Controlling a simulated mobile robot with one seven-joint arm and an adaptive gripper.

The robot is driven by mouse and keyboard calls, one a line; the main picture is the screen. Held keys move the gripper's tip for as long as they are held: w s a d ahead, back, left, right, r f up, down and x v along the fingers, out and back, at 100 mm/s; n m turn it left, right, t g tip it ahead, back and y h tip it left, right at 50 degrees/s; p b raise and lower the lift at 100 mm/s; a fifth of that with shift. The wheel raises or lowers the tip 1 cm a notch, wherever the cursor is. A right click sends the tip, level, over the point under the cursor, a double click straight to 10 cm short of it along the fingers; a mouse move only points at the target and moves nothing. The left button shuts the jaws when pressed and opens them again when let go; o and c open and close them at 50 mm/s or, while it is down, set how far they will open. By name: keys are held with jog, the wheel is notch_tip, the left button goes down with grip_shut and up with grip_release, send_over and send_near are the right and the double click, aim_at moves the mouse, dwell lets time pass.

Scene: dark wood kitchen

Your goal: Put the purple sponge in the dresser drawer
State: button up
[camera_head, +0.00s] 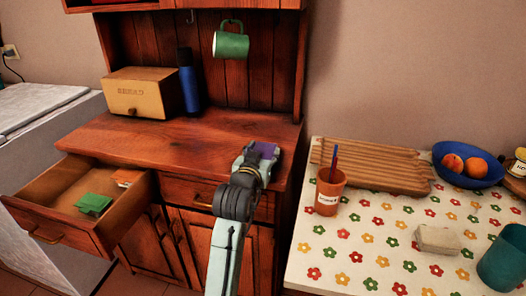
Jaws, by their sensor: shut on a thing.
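The purple sponge (265,149) is held at the end of my arm, over the right part of the dresser top; most of it is hidden by the gripper. My gripper (257,156) is shut on it. The dresser (190,137) is dark red wood. Its left drawer (103,236) is pulled open, to the left of and lower than my gripper. Inside the drawer lie a green item (93,203) and an orange item (127,177). The right drawer (190,193) is closed and partly hidden by my arm.
A bread box (142,93) and a blue bottle (189,82) stand at the back of the dresser top. A green mug (231,44) hangs above. The flowered table (365,245) at right holds a terracotta cup (328,193), wooden board (375,167), and blue fruit bowl (482,174). The drawer's middle has bare room.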

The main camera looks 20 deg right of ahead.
jog(key=shift+f, duration=0.2)
jog(key=o, duration=0.7)
jog(key=shift+o, duration=0.2)
jog(key=shift+b, duration=0.4)
jog(key=b+v, duration=0.2)
jog(key=v, duration=0.8)
jog(key=shift+s+a, duration=0.25)
jog(key=shift+a, duration=0.1)
